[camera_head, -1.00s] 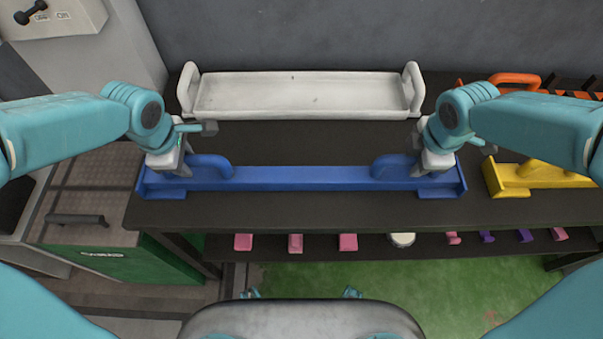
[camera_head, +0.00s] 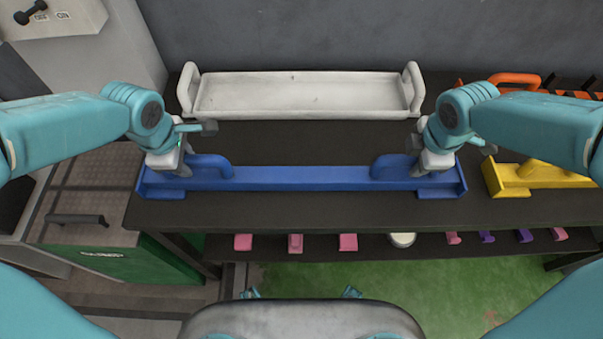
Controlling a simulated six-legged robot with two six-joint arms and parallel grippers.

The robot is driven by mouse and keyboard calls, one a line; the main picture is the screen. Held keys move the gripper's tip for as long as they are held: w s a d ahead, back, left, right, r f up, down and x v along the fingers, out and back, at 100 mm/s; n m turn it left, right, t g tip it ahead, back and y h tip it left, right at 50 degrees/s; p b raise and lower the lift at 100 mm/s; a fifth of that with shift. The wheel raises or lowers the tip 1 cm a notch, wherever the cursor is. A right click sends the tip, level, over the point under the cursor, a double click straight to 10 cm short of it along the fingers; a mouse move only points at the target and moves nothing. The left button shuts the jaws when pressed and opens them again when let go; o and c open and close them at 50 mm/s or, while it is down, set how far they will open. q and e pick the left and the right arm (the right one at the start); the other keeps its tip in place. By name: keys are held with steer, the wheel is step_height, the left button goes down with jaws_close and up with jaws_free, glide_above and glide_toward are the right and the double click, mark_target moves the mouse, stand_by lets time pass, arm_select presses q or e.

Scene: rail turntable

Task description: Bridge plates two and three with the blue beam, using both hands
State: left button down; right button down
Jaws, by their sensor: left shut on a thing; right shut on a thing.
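The blue beam (camera_head: 300,178) lies lengthwise across the dark bench, with a looped handle near each end. My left gripper (camera_head: 184,168) is shut on the beam's left handle. My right gripper (camera_head: 418,168) is shut on the beam's right handle. The fingertips are partly hidden behind the wrists and the handles. The beam looks level and at the bench top; I cannot tell whether it is clear of the surface. No plates that I can tell as two and three show in this view.
A white tray (camera_head: 300,113) with end handles stands behind the beam. A yellow beam (camera_head: 515,188) lies close to the right, with an orange handled piece (camera_head: 515,80) behind it. A lower shelf (camera_head: 375,246) holds several small pink and purple blocks. A green-fronted cabinet (camera_head: 125,262) stands left.

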arm_select(q)
steer(key=shift+w+r, duration=0.2)
arm_select(e)
steer(key=shift+w+r, duration=0.2)
steer(key=shift+r, duration=0.05)
